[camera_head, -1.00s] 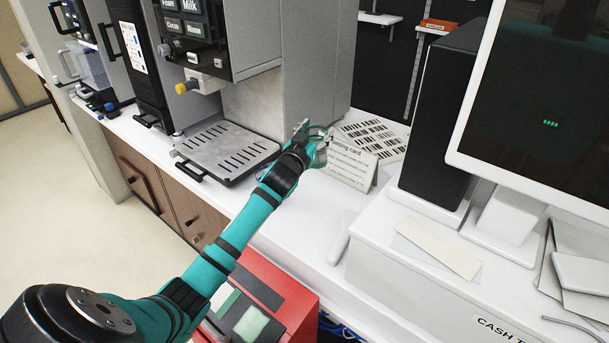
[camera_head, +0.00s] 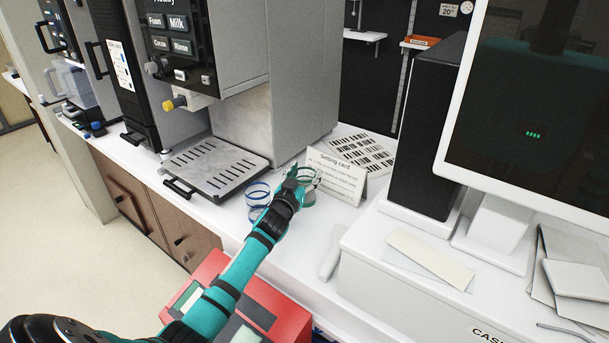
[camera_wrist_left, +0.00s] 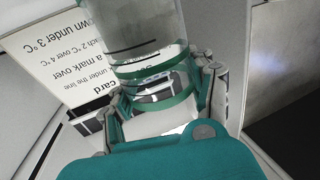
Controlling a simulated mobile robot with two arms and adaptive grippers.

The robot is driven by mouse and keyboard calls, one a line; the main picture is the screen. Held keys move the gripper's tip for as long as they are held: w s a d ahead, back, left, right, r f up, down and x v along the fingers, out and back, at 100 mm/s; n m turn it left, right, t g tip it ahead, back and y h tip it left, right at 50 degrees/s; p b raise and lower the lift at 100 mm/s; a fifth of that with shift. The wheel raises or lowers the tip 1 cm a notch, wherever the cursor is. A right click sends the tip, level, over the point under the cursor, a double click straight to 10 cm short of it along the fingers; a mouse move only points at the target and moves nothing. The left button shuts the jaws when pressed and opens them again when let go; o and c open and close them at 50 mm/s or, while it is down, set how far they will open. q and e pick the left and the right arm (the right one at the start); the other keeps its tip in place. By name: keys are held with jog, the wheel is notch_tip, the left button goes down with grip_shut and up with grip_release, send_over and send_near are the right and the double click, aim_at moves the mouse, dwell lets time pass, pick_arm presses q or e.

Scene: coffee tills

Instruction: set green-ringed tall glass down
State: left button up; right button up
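The green-ringed tall glass (camera_head: 309,194) is clear and upright, in front of the setting card. My left gripper (camera_head: 300,177) is around it, partly hiding it. In the left wrist view the glass (camera_wrist_left: 152,45) stands between the two fingers of the gripper (camera_wrist_left: 160,92), which press on its sides near a green ring. Its base is hard to see, so I cannot tell whether it touches the counter. A blue-ringed glass (camera_head: 257,192) stands on the white counter (camera_head: 300,238) just left of my gripper. My right gripper is not in view.
The setting card (camera_head: 340,179) stands close behind the held glass. The coffee machine's drip tray (camera_head: 215,165) is to the left. A red box (camera_head: 290,318) sits in front, beneath my arm. A black tower (camera_head: 425,140) and a monitor (camera_head: 530,110) stand to the right.

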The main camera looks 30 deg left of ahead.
pick_arm(q)
jog(key=o, duration=0.4)
jog(key=shift+r, duration=0.1)
jog(key=s, duration=0.3)
jog(key=s+d, duration=0.1)
jog(key=s, duration=0.3)
jog(key=shift+s+d, duration=0.2)
